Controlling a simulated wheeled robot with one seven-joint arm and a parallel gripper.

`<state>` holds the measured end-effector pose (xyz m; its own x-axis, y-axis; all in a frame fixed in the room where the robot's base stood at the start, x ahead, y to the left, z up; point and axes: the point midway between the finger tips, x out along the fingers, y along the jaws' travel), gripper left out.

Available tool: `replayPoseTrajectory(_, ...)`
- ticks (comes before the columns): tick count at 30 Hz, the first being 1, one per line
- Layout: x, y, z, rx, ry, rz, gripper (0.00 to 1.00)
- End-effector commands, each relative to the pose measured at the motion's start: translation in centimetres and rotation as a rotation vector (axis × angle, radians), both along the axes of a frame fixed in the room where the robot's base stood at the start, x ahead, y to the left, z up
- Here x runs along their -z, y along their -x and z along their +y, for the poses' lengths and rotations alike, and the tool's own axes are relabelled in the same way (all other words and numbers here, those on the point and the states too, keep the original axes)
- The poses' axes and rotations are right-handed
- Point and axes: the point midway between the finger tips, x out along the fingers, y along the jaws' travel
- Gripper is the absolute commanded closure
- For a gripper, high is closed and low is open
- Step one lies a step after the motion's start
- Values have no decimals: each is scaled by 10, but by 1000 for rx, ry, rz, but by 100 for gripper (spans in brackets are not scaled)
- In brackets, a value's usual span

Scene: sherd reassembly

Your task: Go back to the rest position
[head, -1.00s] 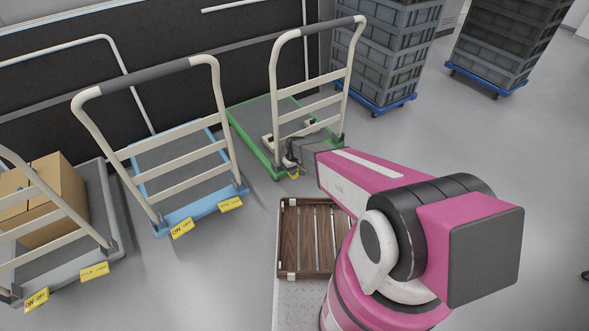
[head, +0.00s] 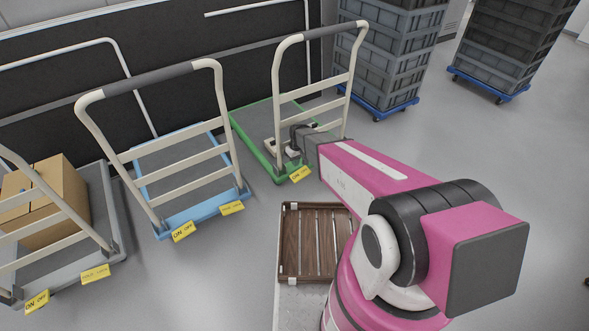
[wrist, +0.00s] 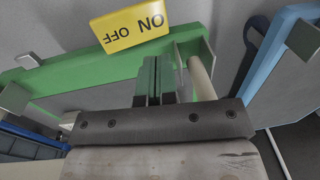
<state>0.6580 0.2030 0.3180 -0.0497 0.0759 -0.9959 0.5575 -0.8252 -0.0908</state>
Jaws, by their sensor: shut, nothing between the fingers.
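My gripper (wrist: 155,82) is shut and empty in the wrist view, its two fingers side by side. It is over the green-framed trolley (wrist: 95,68), near that trolley's edge. A yellow ON/OFF tag (wrist: 130,28) shows upside down beyond the fingers. In the head view my pink arm reaches out to the green trolley (head: 256,143), and its dark wrist end is by the foot of the white handle. The fingertips are hard to make out there.
A blue trolley (head: 166,226) stands to the left, then a grey trolley (head: 112,222) with cardboard boxes (head: 58,190). Stacked grey crates (head: 385,60) on blue dollies stand behind. A slatted wooden tray (head: 290,274) lies near my base. The floor to the right is clear.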

Motion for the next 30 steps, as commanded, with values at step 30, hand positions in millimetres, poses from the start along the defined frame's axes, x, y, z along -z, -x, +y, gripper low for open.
replayPoseTrajectory(30,-89,42,-61,141,19,-9,100)
